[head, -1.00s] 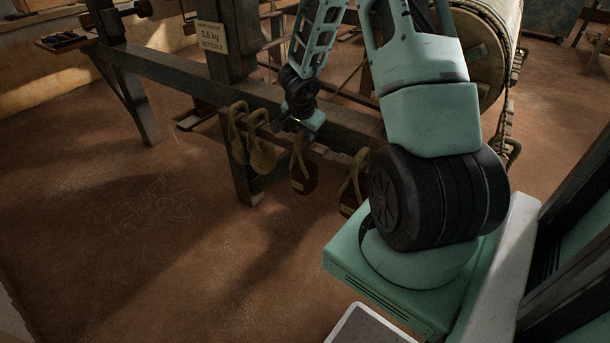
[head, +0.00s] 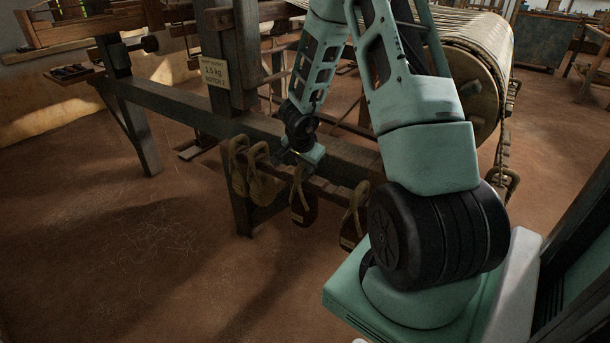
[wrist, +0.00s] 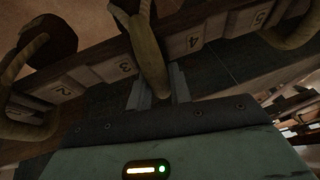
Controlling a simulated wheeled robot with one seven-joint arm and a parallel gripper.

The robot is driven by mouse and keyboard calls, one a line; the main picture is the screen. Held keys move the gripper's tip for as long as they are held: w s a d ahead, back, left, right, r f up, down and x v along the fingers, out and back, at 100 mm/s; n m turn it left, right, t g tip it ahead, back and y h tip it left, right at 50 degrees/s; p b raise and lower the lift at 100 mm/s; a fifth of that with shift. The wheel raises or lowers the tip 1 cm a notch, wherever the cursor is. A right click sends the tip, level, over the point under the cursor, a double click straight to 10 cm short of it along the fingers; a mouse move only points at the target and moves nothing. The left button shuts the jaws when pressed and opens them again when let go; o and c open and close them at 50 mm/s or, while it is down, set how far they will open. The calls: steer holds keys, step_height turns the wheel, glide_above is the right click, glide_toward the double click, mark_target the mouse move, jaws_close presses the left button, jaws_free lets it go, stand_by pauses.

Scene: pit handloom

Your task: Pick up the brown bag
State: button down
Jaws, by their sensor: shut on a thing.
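The brown bag (head: 303,207) is a dark reddish-brown weight bag with a pale label and a tan rope loop. It hangs at the notched rail, just below my gripper (head: 300,165). In the wrist view, the fingers of my gripper (wrist: 160,92) are shut at a tan rope loop (wrist: 149,55) beside the numbers 3 and 4. The bag body under that loop is mostly cut off at the top of the wrist view. The exact grip on the loop is partly hidden.
Two tan bags (head: 262,183) hang to the left on the rail. Another dark bag (head: 352,225) hangs to the right, close to my arm. The loom beam (head: 200,108) and a post with a "1.5 kg" sign (head: 214,74) stand behind.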

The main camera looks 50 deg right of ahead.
steer(key=shift+r+p, duration=1.25)
steer(key=shift+r, duration=0.65)
steer(key=shift+s+a+f+b, duration=0.3)
steer(key=shift+a+b, duration=0.1)
steer(key=shift+a, duration=0.2)
steer(key=s+a, duration=0.7)
steer(key=a, duration=0.5)
steer(key=shift+s+a+r, duration=0.15)
steer(key=shift+r, duration=0.1)
steer(key=shift+s+a+p, duration=0.1)
steer(key=shift+p, duration=0.95)
steer(key=shift+a+r+p, duration=0.1)
steer(key=shift+p, duration=0.4)
steer(key=p, duration=0.2)
steer(key=a+p, duration=0.1)
steer(key=p, duration=0.2)
steer(key=shift+s+a, duration=0.3)
steer(key=shift+s, duration=0.1)
steer(key=shift+f, duration=0.3)
